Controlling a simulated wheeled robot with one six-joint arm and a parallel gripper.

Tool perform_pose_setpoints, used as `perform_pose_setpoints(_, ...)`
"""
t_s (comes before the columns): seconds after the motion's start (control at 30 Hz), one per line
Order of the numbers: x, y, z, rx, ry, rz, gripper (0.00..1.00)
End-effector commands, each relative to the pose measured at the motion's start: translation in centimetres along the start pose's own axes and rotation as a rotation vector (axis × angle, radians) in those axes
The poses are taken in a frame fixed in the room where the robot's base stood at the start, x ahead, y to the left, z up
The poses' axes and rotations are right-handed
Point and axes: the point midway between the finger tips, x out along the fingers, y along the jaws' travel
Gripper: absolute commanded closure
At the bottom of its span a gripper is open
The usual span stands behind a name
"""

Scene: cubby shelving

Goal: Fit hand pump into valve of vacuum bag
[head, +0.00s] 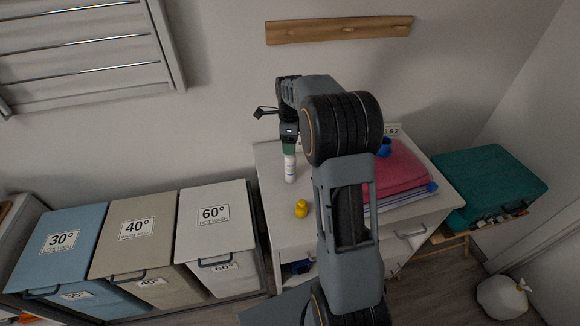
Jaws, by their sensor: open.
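The vacuum bag (400,172) lies on the right of the white cabinet top, with pink and red contents showing. A blue round piece (385,147), apparently its valve, sits at the bag's far side, partly behind my arm. A slim white cylinder (290,170) stands upright on the left of the cabinet top; it may be the hand pump, but I cannot be sure. My gripper (289,150) is open and points down at the cylinder's upper end, close above or around it. Its fingertips are too small to make out.
A yellow duck-like object (301,208) sits in front of the cylinder on the white cabinet top (272,185). Three laundry bins (214,222) stand at left. A teal case (490,183) rests on a bench at right. A wooden peg rail (340,29) is on the wall.

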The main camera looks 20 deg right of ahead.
Motion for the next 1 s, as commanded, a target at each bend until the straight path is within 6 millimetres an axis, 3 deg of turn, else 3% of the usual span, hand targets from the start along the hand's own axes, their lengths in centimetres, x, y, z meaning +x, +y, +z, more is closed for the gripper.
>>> perform_pose_setpoints(0.2, 1.6, 0.0, 0.0, 0.000, 0.000, -0.001, 0.28)
perform_pose_setpoints(0.43, 1.8, 0.0, 0.0, 0.000, 0.000, -0.001, 0.28)
perform_pose_setpoints(1.0, 1.8, 0.0, 0.0, 0.000, 0.000, -0.001, 0.81)
